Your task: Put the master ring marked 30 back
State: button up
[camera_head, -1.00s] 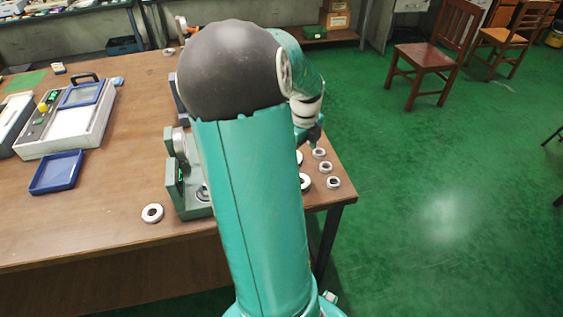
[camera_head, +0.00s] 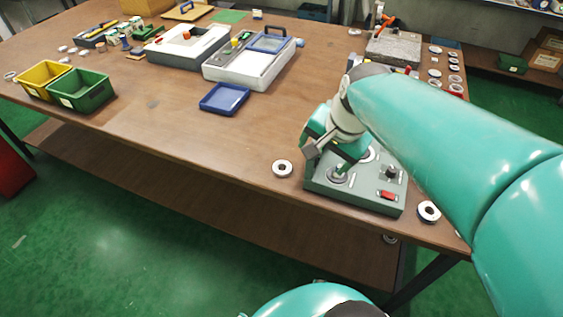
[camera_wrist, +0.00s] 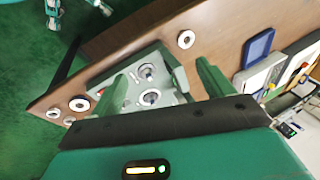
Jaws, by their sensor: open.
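Several pale bearing rings lie on the brown table; no marking can be read, so I cannot tell which is the 30. One ring (camera_head: 282,168) lies left of the grey-green device (camera_head: 365,197); it also shows in the wrist view (camera_wrist: 186,39). Another ring (camera_head: 428,211) lies right of the device near the table's edge. The device has round fittings (camera_wrist: 151,97) on top; whether a ring sits on them is unclear. My gripper (camera_head: 328,162) is over the device, partly hidden by my arm. In the wrist view my gripper (camera_wrist: 162,75) is open, its fingers apart and nothing visibly between them.
A blue tray (camera_head: 224,98) and a light instrument case (camera_head: 249,65) stand behind on the left. Yellow (camera_head: 45,77) and green (camera_head: 82,92) bins stand far left. A granite block (camera_head: 394,48) and several rings stand at the back right. The front-left table area is clear.

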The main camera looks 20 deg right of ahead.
jog(key=s+a+r+n+t, duration=0.1)
jog(key=s+a+n, duration=0.3)
jog(key=a+n, duration=0.6)
jog(key=shift+s+a+r+n+t, duration=0.15)
jog(key=shift+s+r+n+t, duration=0.15)
jog(key=shift+r+n, duration=0.35)
jog(key=c, duration=0.9)
jog(key=shift+c, duration=0.3)
